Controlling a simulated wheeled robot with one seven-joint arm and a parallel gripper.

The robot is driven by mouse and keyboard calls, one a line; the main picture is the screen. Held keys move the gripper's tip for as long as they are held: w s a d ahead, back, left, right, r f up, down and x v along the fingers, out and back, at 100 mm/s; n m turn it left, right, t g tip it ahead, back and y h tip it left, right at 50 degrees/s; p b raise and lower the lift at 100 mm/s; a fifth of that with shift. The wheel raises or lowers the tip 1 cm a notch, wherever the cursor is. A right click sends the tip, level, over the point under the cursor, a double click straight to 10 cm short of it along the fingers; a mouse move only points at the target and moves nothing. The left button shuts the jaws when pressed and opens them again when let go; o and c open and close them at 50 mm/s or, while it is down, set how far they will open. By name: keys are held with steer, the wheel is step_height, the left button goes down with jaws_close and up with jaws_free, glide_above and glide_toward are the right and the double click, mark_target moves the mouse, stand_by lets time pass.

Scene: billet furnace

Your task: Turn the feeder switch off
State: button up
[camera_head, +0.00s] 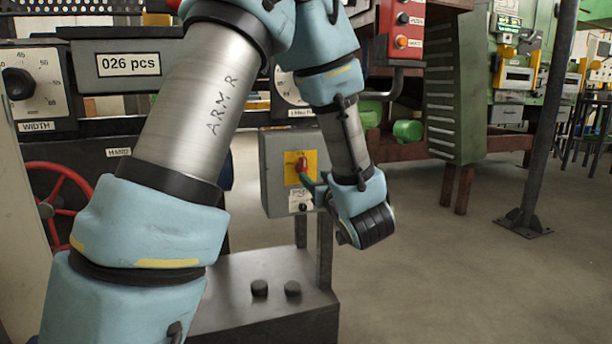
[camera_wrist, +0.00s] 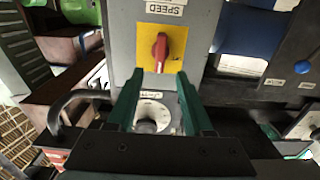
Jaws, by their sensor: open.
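A red rotary switch (camera_head: 302,164) sits on a yellow plate (camera_head: 311,157) on the front of a grey box (camera_head: 273,172). In this view the tips are just below the knob, one to each side; contact is not visible. In the head view, my gripper (camera_head: 311,184) is at the box, partly hidden by my wrist.
A white dial (camera_wrist: 152,115) shows between the fingers. A red handwheel (camera_head: 60,205) is at left in the head view. A dark post (camera_head: 548,110) stands at right, with open floor before it.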

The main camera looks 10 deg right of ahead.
mark_target(305, 169)
steer(key=w, duration=0.4)
steer(key=w+a+b, duration=0.1)
steer(key=w, duration=0.1)
steer(key=shift+w, duration=0.35)
jaws_close()
